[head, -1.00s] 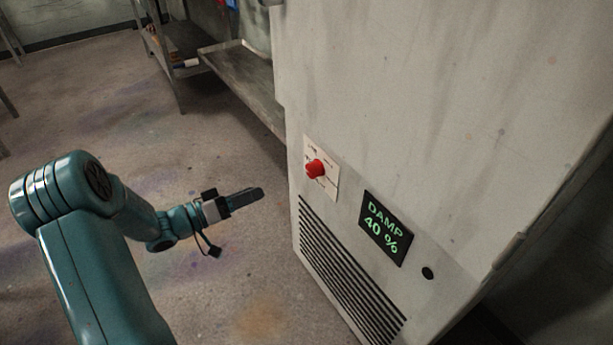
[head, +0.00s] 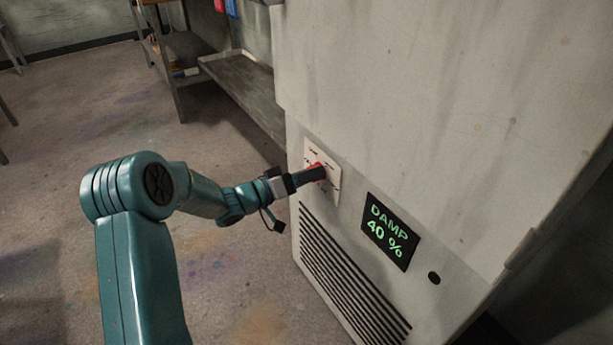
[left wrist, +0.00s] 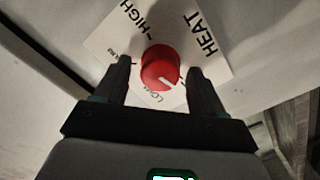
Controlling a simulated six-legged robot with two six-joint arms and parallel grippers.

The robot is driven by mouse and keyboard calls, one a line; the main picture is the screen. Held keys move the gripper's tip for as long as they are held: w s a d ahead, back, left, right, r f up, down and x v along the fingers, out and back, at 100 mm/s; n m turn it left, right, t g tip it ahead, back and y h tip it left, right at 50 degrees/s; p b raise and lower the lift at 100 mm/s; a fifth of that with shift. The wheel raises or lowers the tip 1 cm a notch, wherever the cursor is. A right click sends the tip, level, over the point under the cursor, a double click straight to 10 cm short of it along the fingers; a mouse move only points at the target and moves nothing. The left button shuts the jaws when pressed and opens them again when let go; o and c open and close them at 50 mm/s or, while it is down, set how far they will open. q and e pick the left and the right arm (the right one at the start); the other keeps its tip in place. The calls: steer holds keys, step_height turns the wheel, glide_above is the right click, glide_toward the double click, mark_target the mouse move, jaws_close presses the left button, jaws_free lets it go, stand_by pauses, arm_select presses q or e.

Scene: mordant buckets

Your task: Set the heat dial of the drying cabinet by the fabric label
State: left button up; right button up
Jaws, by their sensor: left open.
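The drying cabinet (head: 420,110) is a tall, stained, pale grey box. Its red heat dial (left wrist: 160,66) sits on a white plate (left wrist: 205,75) marked HEAT, HIGH and LOW; other lettering is hard to read. A pale line on the dial points toward the lower right in the left wrist view. My left gripper (left wrist: 160,72) is open, with one finger on each side of the dial; I cannot tell whether they touch it. In the head view the left gripper (head: 318,175) hides most of the dial. No fabric label is readable. My right gripper is not in view.
The cabinet's dark display (head: 390,231) reads DAMP 40 % in green, beside a round black knob or hole (head: 434,278). Vent slots (head: 350,285) lie below. A metal shelf bench (head: 243,90) stands behind on the left.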

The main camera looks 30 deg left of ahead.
arm_select(q)
steer(key=c, duration=1.1)
steer(key=shift+o, duration=0.2)
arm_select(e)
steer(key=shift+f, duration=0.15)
arm_select(q)
steer(key=shift+s+d+m+y+b, duration=0.1)
steer(key=shift+m+y+b, duration=0.1)
steer(key=shift+m+b, duration=2.45)
steer(key=shift+d+m+y+b, duration=0.15)
steer(key=shift+m+b, duration=1.05)
steer(key=shift+m, duration=2.75)
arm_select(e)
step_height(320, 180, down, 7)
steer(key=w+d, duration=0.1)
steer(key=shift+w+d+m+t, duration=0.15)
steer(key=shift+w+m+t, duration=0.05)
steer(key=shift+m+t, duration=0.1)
arm_select(q)
steer(key=shift+a+r, duration=0.1)
